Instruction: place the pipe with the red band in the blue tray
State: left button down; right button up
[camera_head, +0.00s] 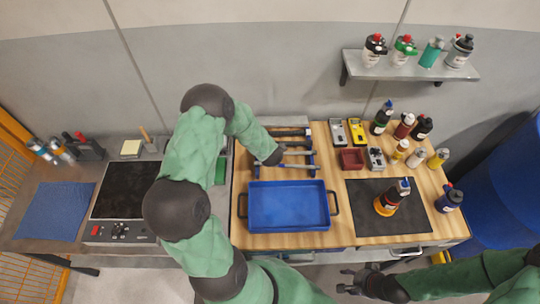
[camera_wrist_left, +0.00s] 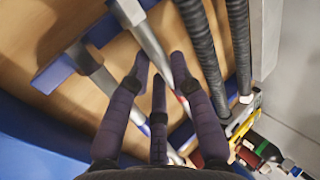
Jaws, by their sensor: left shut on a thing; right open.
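The blue tray (camera_head: 288,226) sits on the wooden bench, in front of a blue rack (camera_head: 312,158) of pipes. My left gripper (camera_head: 272,158) reaches the rack's left part from above. In the left wrist view its dark fingers (camera_wrist_left: 160,65) are closed around a silver pipe (camera_wrist_left: 148,38) with a red band (camera_wrist_left: 183,103). That pipe still lies at the rack among the others. A second silver pipe (camera_wrist_left: 103,76) with a blue band lies beside it. The blue tray holds nothing that I can see. My right gripper (camera_head: 360,283) is open and empty, low in front of the bench.
Black-sleeved pipes (camera_head: 290,132) lie at the back of the rack. A dark mat (camera_head: 360,215) with a bottle (camera_head: 388,203) is right of the tray. Meters, a small red bin (camera_head: 351,159) and several bottles stand behind it. A hotplate (camera_head: 125,190) is at left.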

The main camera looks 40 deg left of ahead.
pick_arm(q)
jog(key=c, duration=1.1)
grip_release()
jog(key=shift+f, duration=0.15)
